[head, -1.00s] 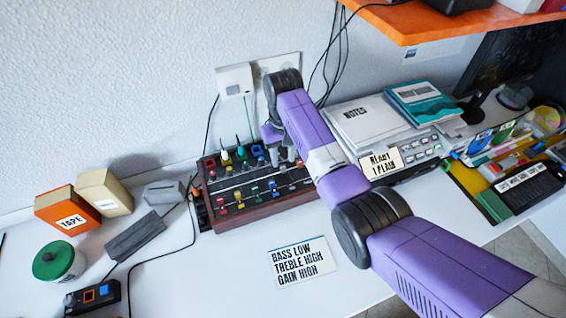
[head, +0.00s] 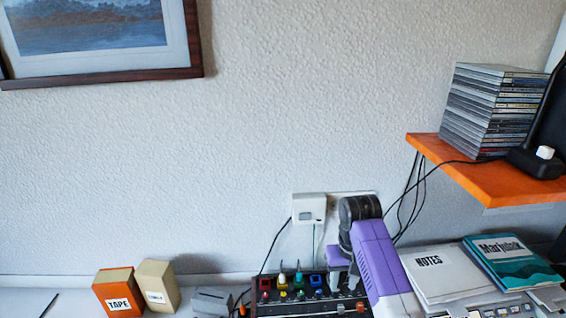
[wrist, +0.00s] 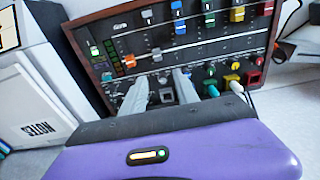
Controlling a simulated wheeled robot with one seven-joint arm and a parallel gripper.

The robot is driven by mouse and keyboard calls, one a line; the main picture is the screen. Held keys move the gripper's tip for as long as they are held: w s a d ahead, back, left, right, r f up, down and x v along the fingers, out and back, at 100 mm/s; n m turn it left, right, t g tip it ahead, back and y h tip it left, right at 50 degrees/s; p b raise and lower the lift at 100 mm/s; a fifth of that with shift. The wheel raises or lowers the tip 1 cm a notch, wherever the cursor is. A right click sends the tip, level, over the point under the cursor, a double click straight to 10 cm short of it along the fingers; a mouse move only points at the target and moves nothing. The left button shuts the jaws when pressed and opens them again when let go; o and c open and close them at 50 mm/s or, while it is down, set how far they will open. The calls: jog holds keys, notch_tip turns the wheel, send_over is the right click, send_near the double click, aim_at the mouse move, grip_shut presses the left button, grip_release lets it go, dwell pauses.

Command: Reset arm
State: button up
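My gripper (wrist: 163,82) hangs over the mixer panel (wrist: 120,48). In the wrist view its two grey fingers are apart, with a gap between them and a dark square part of the panel showing beyond. I see nothing held. Whether the fingertips touch the panel I cannot tell. In the head view my purple arm comes in from the bottom right and bends down at the mixer (head: 290,302). The mixer's lower part is cut off by the picture edge.
An orange shelf (head: 480,180) with a stack of CD cases (head: 490,110) juts out at the right. Notes (head: 440,275) and a teal book (head: 510,262) lie right of my arm. An orange TAPE box (head: 118,293) stands left. Cables hang behind my arm.

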jog(key=w+r+t, duration=0.4)
jog(key=w+t, duration=0.2)
jog(key=w, duration=0.3)
jog(key=s+r+t, duration=0.2)
jog(key=s+t, duration=0.2)
jog(key=s, duration=2.4)
jog(key=s+r+t, duration=0.3)
jog(key=s+t, duration=0.1)
jog(key=s, duration=2.5)
jog(key=shift+r, duration=0.15)
